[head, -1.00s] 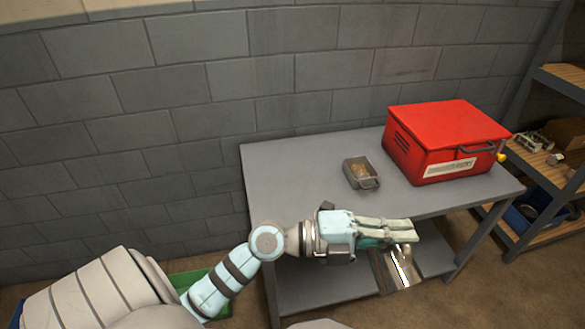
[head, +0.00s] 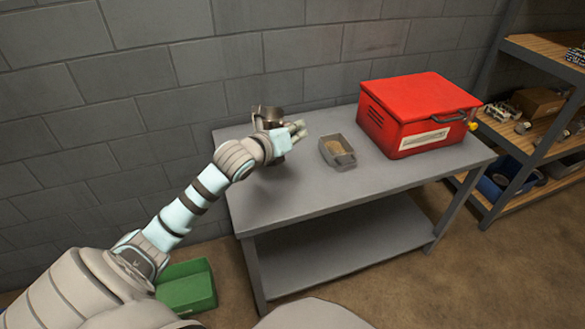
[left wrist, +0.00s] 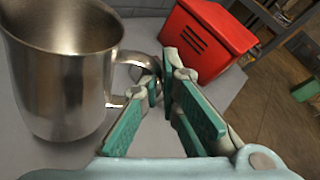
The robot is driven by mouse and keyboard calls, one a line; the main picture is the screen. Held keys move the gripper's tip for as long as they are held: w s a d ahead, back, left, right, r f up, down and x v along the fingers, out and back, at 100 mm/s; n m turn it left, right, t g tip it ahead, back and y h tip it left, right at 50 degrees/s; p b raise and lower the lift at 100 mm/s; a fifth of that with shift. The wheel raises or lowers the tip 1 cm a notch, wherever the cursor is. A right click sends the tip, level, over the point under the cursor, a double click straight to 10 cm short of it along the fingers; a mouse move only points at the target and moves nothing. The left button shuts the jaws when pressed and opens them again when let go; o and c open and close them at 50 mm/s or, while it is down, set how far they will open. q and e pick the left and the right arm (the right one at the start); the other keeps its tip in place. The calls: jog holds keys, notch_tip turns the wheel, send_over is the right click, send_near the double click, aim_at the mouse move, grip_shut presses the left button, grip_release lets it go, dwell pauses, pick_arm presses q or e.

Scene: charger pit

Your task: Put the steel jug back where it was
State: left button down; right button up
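The steel jug (head: 268,113) is upright at the back left corner of the grey table (head: 330,205), partly hidden behind my left gripper (head: 294,133). In the left wrist view the jug (left wrist: 62,75) fills the left side, its mouth open and its handle toward my fingers. My left gripper (left wrist: 160,85) has its green-padded fingers closed around the handle. I cannot tell whether the jug's base touches the table top. My right gripper is not in view.
A small grey bin (head: 338,152) with brownish contents sits right of the jug. A red box (head: 418,112) stands farther right on the table. A green crate (head: 187,286) is on the floor at left. Shelves (head: 545,110) stand at right. The table's front is clear.

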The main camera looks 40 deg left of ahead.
pick_arm(q)
notch_tip(320, 180, down, 10)
jog(key=b, duration=0.3)
jog(key=shift+r, duration=0.2)
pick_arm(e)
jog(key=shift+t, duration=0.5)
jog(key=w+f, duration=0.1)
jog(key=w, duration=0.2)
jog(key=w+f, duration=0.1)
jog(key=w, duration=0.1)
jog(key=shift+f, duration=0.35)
pick_arm(q)
jog(key=shift+f, duration=0.1)
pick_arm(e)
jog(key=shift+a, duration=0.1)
pick_arm(q)
jog(key=c, duration=2.2)
grip_release()
jog(key=o, duration=0.4)
